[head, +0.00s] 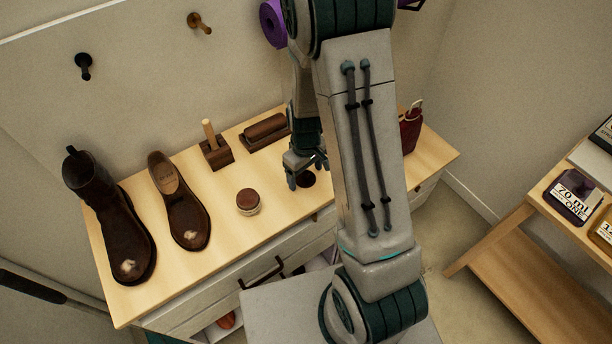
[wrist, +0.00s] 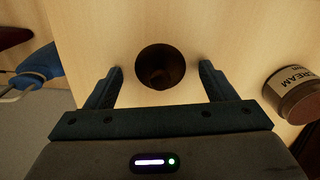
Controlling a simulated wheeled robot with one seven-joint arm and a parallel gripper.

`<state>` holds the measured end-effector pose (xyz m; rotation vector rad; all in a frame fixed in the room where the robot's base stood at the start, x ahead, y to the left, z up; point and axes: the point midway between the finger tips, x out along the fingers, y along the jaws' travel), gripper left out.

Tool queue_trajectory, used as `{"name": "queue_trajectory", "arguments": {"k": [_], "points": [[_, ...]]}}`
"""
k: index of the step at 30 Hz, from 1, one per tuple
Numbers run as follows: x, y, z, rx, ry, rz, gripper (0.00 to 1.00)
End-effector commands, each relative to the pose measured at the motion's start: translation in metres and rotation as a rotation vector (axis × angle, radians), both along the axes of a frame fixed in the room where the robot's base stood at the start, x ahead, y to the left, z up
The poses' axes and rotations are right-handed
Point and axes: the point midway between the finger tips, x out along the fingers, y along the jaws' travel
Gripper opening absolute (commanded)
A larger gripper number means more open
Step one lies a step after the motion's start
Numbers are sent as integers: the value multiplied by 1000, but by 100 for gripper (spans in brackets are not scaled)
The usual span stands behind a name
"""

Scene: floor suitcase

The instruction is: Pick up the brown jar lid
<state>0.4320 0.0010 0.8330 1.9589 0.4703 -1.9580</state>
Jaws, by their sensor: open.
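The brown jar lid (head: 307,180) is a dark round disc lying flat on the light wooden top of the cabinet. In the wrist view the lid (wrist: 160,67) sits between the fingertips, with bare wood showing on both sides of it. My gripper (head: 307,173) is open and points down over the lid, partly covering it in the head view. In the wrist view my gripper (wrist: 160,72) has one finger on each side, apart from the lid. How high the fingertips are above the wood is hard to tell.
A cream jar (head: 248,203) with a brown top stands close by; it also shows in the wrist view (wrist: 290,92). A brush (head: 265,131), a wooden-handled tool (head: 215,150), a shoe (head: 182,205) and a boot (head: 112,225) stand left. A red object (head: 411,130) stands right.

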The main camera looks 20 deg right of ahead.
Motion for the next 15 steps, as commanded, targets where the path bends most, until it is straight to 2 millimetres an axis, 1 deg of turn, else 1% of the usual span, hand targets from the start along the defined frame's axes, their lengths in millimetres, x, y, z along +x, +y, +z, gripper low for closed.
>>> {"name": "queue_trajectory", "arguments": {"k": [2,3,5,6,7,15], "points": [[0,0,0,0,0,0,77],[0,0,0,0,0,0,66],[0,0,0,0,0,0,50],[0,0,0,0,0,0,38],[0,0,0,0,0,0,30],[0,0,0,0,0,0,30]]}}
